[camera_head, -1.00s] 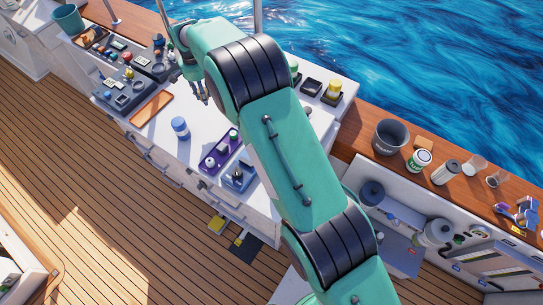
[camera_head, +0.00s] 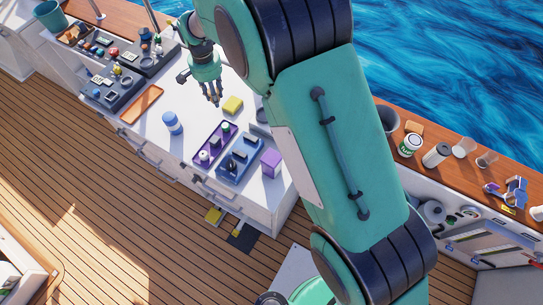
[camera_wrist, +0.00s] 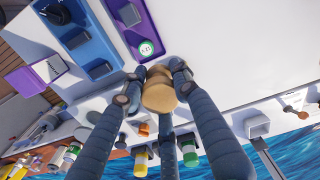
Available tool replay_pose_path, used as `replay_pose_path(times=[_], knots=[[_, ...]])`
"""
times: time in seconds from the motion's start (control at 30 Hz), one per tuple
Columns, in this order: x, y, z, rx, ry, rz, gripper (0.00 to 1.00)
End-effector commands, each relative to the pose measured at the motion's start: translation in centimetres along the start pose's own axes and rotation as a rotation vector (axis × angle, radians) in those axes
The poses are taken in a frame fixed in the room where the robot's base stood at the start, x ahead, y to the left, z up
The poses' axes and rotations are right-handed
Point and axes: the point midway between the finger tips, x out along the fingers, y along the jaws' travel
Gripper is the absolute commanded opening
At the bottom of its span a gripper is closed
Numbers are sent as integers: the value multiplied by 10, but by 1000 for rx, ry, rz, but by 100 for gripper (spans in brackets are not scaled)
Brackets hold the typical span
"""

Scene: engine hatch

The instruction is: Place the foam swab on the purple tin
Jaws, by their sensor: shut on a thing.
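The purple tin (camera_head: 271,162) stands as a box near the counter's front right corner, right of the blue tray. In the wrist view the purple tin (camera_wrist: 28,84) appears at the far left, apart from the swab.
A purple tray (camera_head: 212,145) and a blue tray (camera_head: 238,160) with small items lie between my gripper and the tin.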

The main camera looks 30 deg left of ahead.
Motion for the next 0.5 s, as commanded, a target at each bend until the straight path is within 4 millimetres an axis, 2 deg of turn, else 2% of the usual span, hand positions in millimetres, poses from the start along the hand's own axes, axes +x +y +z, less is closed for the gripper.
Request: replay_pose_path(times=[0.5], knots=[[-22,80,58,41,3,-1,4]])
